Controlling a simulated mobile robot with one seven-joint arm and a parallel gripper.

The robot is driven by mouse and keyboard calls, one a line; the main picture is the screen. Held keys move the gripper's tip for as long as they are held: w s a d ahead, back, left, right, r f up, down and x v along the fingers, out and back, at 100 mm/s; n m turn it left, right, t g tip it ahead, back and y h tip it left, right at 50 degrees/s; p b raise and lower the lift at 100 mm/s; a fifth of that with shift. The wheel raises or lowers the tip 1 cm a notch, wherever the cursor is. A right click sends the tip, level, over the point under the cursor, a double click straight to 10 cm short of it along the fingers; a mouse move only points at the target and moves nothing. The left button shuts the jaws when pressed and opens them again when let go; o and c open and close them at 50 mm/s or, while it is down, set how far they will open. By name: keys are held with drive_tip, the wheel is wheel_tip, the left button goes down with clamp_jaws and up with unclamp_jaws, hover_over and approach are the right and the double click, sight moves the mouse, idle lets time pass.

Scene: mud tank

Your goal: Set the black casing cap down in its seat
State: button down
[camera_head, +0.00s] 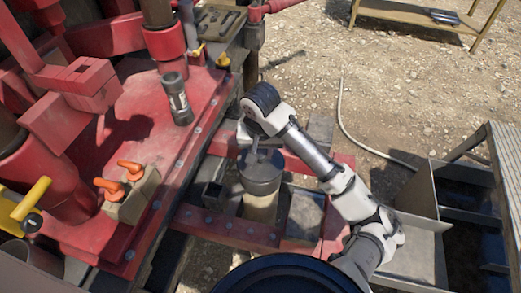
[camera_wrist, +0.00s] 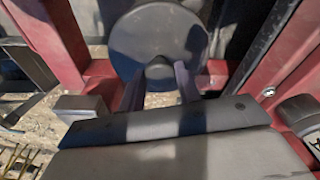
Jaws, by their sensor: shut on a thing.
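The black casing cap (camera_head: 262,173) shows in the head view as a dark round lid with a thin upright stem. It appears level, over the top of a tan upright cylinder (camera_head: 260,208). I cannot tell whether it rests fully on that cylinder or is slightly above it. In the wrist view the cap (camera_wrist: 150,35) is a wide dark disc with a small central knob. My gripper (camera_wrist: 160,78) has one finger on each side of this knob and is shut on it. In the head view my gripper (camera_head: 254,146) points down above the cap. The seat's rim is hidden beneath the cap.
Red steel beams (camera_head: 225,229) surround the cylinder closely. A red deck (camera_head: 150,150) with a dark canister (camera_head: 176,98) and orange-handled valves (camera_head: 130,170) stands at left. A grey metal trough (camera_head: 425,215) lies at right. Open gravel is behind.

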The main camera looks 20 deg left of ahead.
drive_tip(key=shift+f, duration=0.55)
drive_tip(key=c, duration=0.9)
unclamp_jaws()
drive_tip(key=shift+r, duration=0.15)
wheel_tip(320, 180, up, 13)
drive_tip(key=s+p, duration=0.1)
drive_tip(key=s, duration=0.1)
drive_tip(key=shift+d+r, duration=0.2)
drive_tip(key=shift+d, duration=0.05)
